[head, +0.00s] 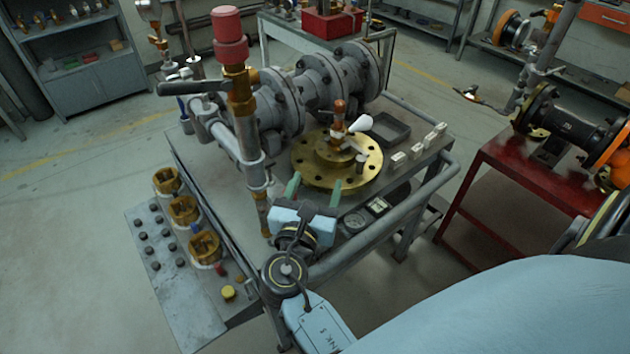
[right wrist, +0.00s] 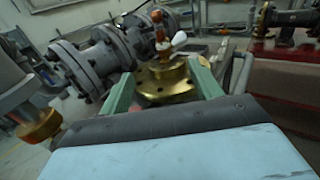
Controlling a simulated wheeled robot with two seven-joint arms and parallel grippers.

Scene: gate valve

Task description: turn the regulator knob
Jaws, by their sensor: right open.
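The regulator knob (head: 230,24) is a dull red cylinder on top of a brass body (head: 241,92) on an upright grey pipe. It stands upright at the upper middle of the head view and I cannot make it out in the right wrist view. My right gripper (head: 314,188) is open and empty, with green fingers apart. It is below and to the right of the knob in the picture, not touching it. In the right wrist view the open fingers (right wrist: 163,88) frame a brass flange (right wrist: 168,82) beyond them. My left gripper is out of view.
The flange carries a small valve with a white handle (head: 359,123). A grey flanged gate valve (head: 318,85) lies behind it. A black lever (head: 190,89) sticks out left of the regulator. A grey rail (head: 385,225) edges the bench. A red table (head: 500,185) stands right.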

